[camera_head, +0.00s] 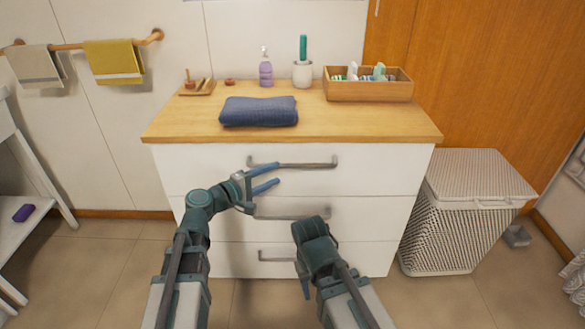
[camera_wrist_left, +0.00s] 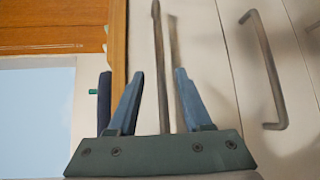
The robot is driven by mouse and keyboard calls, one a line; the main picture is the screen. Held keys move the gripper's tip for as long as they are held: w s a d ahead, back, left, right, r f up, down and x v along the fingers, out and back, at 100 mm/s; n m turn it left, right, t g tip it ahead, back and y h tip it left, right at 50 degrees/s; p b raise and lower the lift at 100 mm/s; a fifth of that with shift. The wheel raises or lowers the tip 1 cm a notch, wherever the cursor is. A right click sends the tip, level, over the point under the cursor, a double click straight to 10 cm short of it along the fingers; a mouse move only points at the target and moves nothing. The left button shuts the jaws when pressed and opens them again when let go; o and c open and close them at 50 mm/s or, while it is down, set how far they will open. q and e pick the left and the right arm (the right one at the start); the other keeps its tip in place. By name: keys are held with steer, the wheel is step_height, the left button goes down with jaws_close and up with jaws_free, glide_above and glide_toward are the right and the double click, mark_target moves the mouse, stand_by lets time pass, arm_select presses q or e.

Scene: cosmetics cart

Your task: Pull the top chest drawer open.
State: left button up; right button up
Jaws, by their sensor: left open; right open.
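The white chest has its top drawer (camera_head: 210,168) shut, with a grey bar handle (camera_head: 315,165) across its front. My left gripper (camera_head: 279,175) is open in front of this drawer, at the left part of the handle. In the left wrist view, the bar handle (camera_wrist_left: 158,60) runs between the two spread fingers of my left gripper (camera_wrist_left: 159,74); I cannot tell whether they touch it. My right gripper (camera_head: 305,286) is low in front of the bottom drawer, mostly hidden behind its own arm; one finger shows pointing down.
The middle drawer handle (camera_head: 290,212) is below, partly behind my arms. On the wooden top (camera_head: 355,125) are a folded blue towel (camera_head: 259,111), a purple bottle (camera_head: 266,72), a white cup (camera_head: 302,74) and a wooden box (camera_head: 368,91). A white hamper (camera_head: 455,220) stands right.

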mark_target(289, 167)
arm_select(q)
steer(key=b+x, duration=0.1)
steer(key=x, duration=0.7)
steer(key=shift+w+d, duration=0.1)
steer(key=shift+d, duration=0.1)
jaws_close()
stand_by(1.2)
